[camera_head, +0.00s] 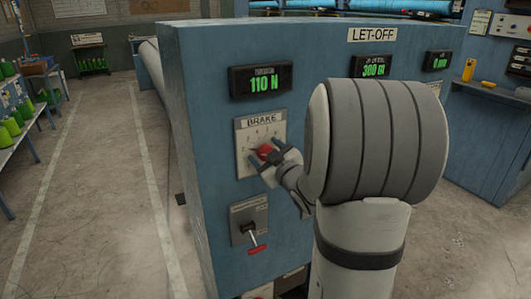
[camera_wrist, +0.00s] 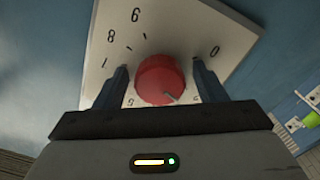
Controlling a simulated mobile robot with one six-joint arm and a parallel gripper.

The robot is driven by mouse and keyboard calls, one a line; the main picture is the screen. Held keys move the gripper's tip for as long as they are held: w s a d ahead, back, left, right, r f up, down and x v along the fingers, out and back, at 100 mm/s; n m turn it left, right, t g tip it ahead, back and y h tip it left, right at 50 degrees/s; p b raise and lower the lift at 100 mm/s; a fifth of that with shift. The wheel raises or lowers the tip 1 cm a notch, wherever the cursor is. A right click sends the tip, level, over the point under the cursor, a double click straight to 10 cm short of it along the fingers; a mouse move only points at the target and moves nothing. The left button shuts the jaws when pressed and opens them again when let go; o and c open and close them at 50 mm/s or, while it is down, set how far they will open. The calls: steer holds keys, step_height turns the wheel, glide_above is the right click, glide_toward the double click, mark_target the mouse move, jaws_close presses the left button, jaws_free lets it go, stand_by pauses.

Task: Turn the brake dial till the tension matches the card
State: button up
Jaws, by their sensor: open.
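The red brake dial (camera_head: 265,151) sits on a white scale plate (camera_head: 246,128) labelled BRAKE on the blue let-off cabinet. My gripper (camera_head: 267,158) is at the dial, its fingers open on either side of it. In the wrist view the dial (camera_wrist: 161,80) stands between the two fingers (camera_wrist: 162,90), with a gap visible on each side. The scale plate (camera_wrist: 180,30) shows numerals around the dial. The tension display (camera_head: 262,81) above reads 110 N in green. No tension card can be made out in these views.
Two more displays (camera_head: 374,68) (camera_head: 437,61) are on the cabinet at right. Green spools (camera_head: 12,122) stand on shelving at left. The aisle floor (camera_head: 110,200) is clear.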

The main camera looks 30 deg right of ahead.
steer(key=shift+c, duration=0.3)
steer(key=c, duration=0.9)
steer(key=shift+m+b, duration=0.4)
steer(key=shift+m, duration=1.1)
steer(key=o, duration=1)
steer(key=shift+c, duration=0.2)
steer(key=shift+s, duration=0.1)
steer(key=s+b, duration=0.1)
steer(key=s, duration=0.6)
steer(key=shift+s+d, duration=0.15)
steer(key=shift+s, duration=0.2)
